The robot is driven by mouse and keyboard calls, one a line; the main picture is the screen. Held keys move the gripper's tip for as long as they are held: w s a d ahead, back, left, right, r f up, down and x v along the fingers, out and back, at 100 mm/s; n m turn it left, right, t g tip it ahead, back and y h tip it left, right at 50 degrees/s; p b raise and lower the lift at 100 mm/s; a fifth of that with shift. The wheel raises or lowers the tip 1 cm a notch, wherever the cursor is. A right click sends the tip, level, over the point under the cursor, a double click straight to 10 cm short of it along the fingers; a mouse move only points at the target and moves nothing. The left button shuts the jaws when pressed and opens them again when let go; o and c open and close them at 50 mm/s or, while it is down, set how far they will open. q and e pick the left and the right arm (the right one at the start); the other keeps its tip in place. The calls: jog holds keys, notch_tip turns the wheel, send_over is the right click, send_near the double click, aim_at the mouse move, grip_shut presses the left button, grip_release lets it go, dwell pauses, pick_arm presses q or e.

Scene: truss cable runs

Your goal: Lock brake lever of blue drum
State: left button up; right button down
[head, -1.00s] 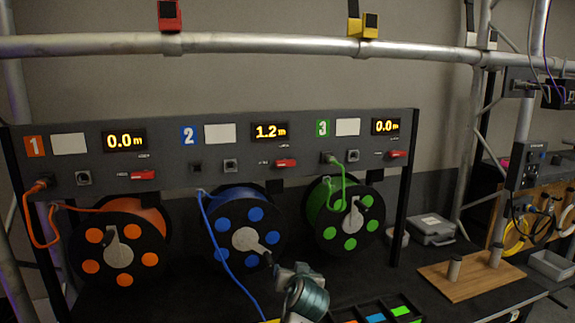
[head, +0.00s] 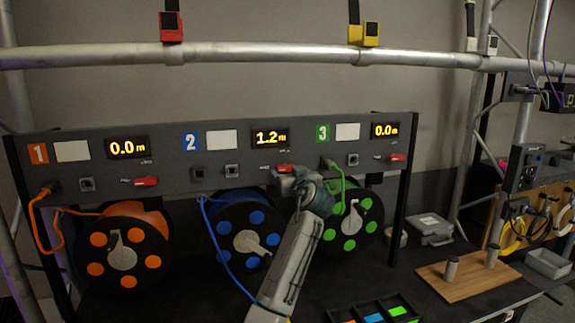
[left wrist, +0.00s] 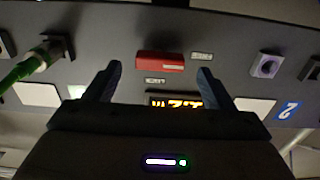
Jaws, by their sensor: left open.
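The blue drum (head: 228,229) stands in the middle of the three drums, under panel section 2, which reads 1.2 m. Its grey crank (head: 245,241) points to the lower right. The red brake lever of section 2 shows in the left wrist view (left wrist: 160,61), lying flat along the panel between and beyond my fingertips. In the head view this lever (head: 284,167) is partly covered by my left gripper (head: 285,178). My left gripper is open and empty, its two fingers in the left wrist view (left wrist: 160,80) pointing at the panel. My right gripper is not in view.
The orange drum (head: 123,248) stands left and the green drum (head: 352,222) right. A green cable plug (left wrist: 40,56) sits in the panel beside the lever. A blue cable (head: 222,250) hangs down from the blue drum. A wooden board (head: 470,282) lies at the right.

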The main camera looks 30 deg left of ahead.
aim_at(287, 170)
pick_arm(q)
jog(key=shift+p+x, duration=0.45)
jog(key=shift+x, duration=1.2)
jog(key=c, duration=1)
